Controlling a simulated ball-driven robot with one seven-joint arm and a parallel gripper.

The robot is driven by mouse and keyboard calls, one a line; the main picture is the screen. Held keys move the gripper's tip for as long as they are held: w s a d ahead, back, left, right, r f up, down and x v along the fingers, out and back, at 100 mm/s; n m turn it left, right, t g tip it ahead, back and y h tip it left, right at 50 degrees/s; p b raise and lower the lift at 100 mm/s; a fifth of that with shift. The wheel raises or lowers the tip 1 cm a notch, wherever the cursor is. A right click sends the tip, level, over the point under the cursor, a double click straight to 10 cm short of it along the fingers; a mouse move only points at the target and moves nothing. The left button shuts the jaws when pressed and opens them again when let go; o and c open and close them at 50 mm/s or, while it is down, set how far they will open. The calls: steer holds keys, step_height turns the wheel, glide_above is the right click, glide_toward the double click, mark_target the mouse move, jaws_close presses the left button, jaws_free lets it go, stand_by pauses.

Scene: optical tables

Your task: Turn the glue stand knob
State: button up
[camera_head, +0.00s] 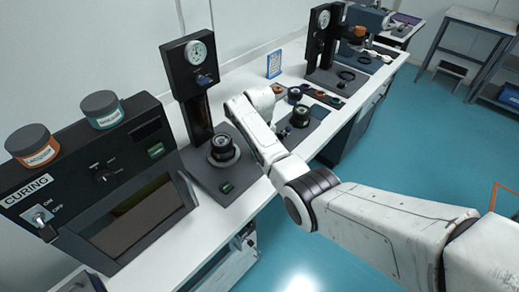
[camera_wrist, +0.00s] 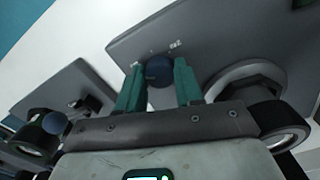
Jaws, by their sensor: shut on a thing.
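In the wrist view, a dark blue round knob (camera_wrist: 158,68) sits on a grey base plate (camera_wrist: 215,35) with small white markings beside it. My gripper (camera_wrist: 159,80) has its two teal fingers on either side of the knob, shut on it. A round dark mount (camera_wrist: 245,83) stands on the same plate to the right. In the head view, my white arm reaches over the bench among the stands; its fingers and the held knob are hidden there. I cannot tell the knob's turn angle.
A gauge stand (camera_head: 195,75) with a round mount (camera_head: 222,149) stands left of my arm. The curing box (camera_head: 95,185) with two jars is at far left. Another gauge stand (camera_head: 320,40) is farther back. In the wrist view, a second plate (camera_wrist: 62,92) lies left.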

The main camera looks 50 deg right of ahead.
steer(key=shift+r, duration=0.1)
stand_by(0.4)
steer(key=o, duration=1)
steer(key=shift+o, duration=0.2)
step_height(320, 180, up, 11)
steer(key=b, duration=0.1)
